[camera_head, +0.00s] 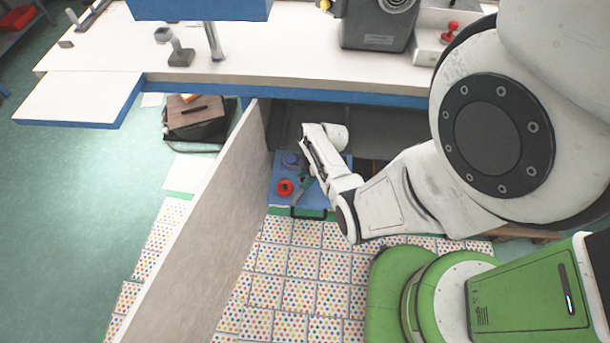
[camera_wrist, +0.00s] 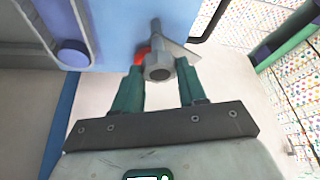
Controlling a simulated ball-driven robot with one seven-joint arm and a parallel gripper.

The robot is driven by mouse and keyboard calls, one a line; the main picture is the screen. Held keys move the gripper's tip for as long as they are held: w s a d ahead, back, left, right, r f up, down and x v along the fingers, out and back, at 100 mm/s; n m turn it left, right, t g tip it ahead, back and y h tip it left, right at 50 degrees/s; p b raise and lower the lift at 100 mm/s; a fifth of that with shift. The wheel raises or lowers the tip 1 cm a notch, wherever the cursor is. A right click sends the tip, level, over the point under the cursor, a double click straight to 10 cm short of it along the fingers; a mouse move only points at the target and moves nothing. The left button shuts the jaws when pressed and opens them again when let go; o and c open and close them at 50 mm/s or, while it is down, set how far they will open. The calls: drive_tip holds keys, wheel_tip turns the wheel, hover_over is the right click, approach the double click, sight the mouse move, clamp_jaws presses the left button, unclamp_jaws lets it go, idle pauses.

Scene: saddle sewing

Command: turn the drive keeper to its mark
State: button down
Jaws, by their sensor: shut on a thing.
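A grey metal piece that I take for the drive keeper (camera_wrist: 159,68) stands between my gripper's green fingertips in the wrist view. It has a round hollow end, a thin stem and a pale pointed fin to the right. My gripper (camera_wrist: 160,76) is shut on it. Just behind it, a red part (camera_wrist: 142,56) shows against the blue panel (camera_wrist: 115,22). In the head view my gripper (camera_head: 305,187) is low under the table, right of the red round part (camera_head: 285,187). The keeper is too small to make out there. I cannot make out a mark.
A dark blue round knob (camera_wrist: 73,54) sits on the panel, left of the keeper. A pale upright board (camera_head: 215,215) stands left of my arm. The white table (camera_head: 280,65) with a blue edge is above. A black handle (camera_head: 308,213) is at the panel's near edge.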

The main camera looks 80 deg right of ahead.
drive_tip(key=m+h, duration=0.1)
drive_tip(key=m, duration=0.1)
drive_tip(key=m+h+p, duration=0.1)
drive_tip(key=m, duration=0.4)
drive_tip(key=shift+a+h+p, duration=0.25)
drive_tip(key=shift+h+p, duration=0.1)
drive_tip(key=shift+h, duration=0.05)
drive_tip(key=m+h, duration=0.1)
drive_tip(key=m, duration=0.2)
drive_tip(key=m+h+p, duration=0.1)
drive_tip(key=m, duration=0.2)
drive_tip(key=shift+g, duration=0.3)
drive_tip(key=c, duration=0.6)
unclamp_jaws()
drive_tip(key=shift+a, duration=0.1)
drive_tip(key=p+v, duration=0.2)
drive_tip(key=v, duration=0.8)
drive_tip(key=shift+r, duration=0.4)
drive_tip(key=shift+a, duration=0.1)
